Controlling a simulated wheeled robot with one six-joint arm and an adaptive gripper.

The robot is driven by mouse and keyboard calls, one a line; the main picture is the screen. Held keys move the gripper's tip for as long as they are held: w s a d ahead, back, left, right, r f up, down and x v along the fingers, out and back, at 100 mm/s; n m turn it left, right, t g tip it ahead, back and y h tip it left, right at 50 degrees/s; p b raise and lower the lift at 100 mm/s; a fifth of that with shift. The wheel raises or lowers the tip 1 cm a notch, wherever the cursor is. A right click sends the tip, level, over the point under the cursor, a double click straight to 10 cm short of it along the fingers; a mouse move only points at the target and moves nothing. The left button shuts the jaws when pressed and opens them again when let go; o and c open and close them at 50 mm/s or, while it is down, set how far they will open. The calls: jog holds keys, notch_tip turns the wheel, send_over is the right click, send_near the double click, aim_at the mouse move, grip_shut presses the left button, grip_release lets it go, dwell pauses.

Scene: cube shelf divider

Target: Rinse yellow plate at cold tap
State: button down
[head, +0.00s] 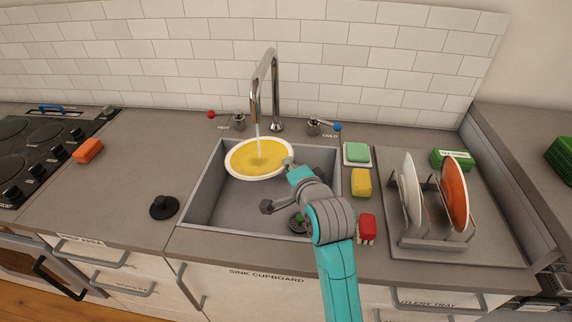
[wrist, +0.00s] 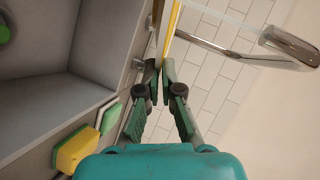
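The yellow plate (head: 250,161), with a white rim, is held over the left back part of the sink, its yellow face toward the head camera. A thin stream of water (head: 258,128) runs from the chrome spout (head: 265,75) onto its face. My gripper (head: 289,163) is shut on the plate's right rim. In the wrist view the fingers (wrist: 162,68) pinch the plate (wrist: 169,32), which shows nearly edge-on. The cold tap (head: 315,126) with a blue knob is right of the spout. The hot tap (head: 238,121) with a red knob is left of it.
The sink basin (head: 211,206) is empty below the plate, apart from the drain (head: 298,222). Sponges (head: 361,183) and a red brush (head: 367,228) sit right of the sink. A rack (head: 433,236) with plates stands farther right. A black plug (head: 164,207) lies on the left counter.

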jog(key=shift+d, duration=0.1)
jog(key=shift+d, duration=0.45)
jog(key=s+d, duration=0.1)
jog(key=s, duration=0.6)
jog(key=shift+s+d, duration=0.15)
jog(key=shift+s, duration=0.25)
dwell(0.5)
dwell(1.2)
jog(key=s+r, duration=0.4)
jog(key=s, duration=0.1)
jog(key=shift+d, duration=0.4)
dwell(0.8)
